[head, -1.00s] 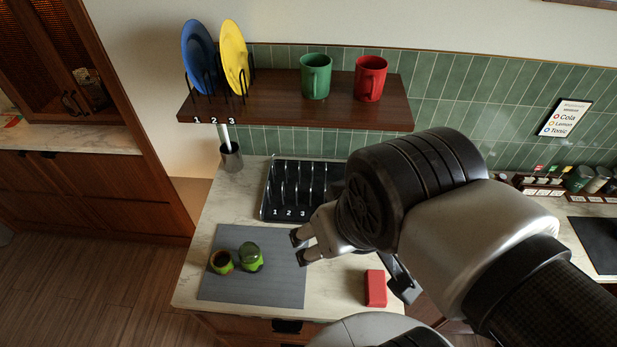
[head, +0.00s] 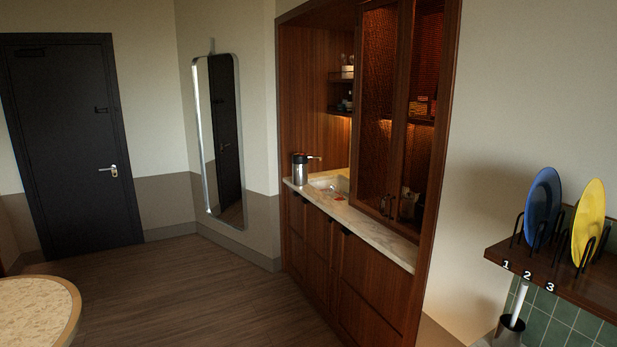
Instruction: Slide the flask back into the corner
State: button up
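A flask (head: 300,170), steel with a dark band and top, stands upright on the marble counter (head: 373,226) of the wooden cabinet niche. It is at the counter's left end, close to the front edge. A thin spout or lever points right from its top. The inner back corner of the niche lies behind it, beside the wooden side panel (head: 307,105). My gripper is out of view.
A sink (head: 328,184) is set in the counter right of the flask. Cabinet doors (head: 384,110) rise farther right. Open floor (head: 200,290) lies in front. A round table (head: 38,312) is at lower left, a plate shelf (head: 560,268) at right.

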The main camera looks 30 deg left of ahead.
aim_at(300, 163)
jog(key=u, duration=1.1)
jog(key=i+j, duration=0.15)
jog(key=j, duration=0.2)
jog(key=i+j, duration=0.15)
jog(key=j, duration=0.2)
jog(key=i+j, duration=0.15)
jog(key=j, duration=0.2)
jog(key=i+j+u, duration=0.1)
jog(key=j, duration=0.3)
jog(key=i+j, duration=0.2)
jog(key=i, duration=0.3)
jog(key=i+j, duration=0.15)
jog(key=i, duration=0.35)
jog(key=i+j, duration=0.2)
jog(key=i, duration=0.25)
jog(key=i+j, duration=0.15)
jog(key=i, duration=0.35)
jog(key=i+l+z, duration=0.25)
jog(key=i, duration=0.35)
jog(key=i+j+z, duration=0.2)
jog(key=i, duration=0.35)
jog(key=i+z, duration=0.25)
jog(key=i, duration=0.4)
jog(key=i+j+z, duration=0.25)
jog(key=i, duration=0.3)
jog(key=i+l, duration=0.2)
jog(key=i, duration=0.35)
jog(key=i+l+z, duration=0.1)
jog(key=i, duration=0.45)
jog(key=l, duration=0.1)
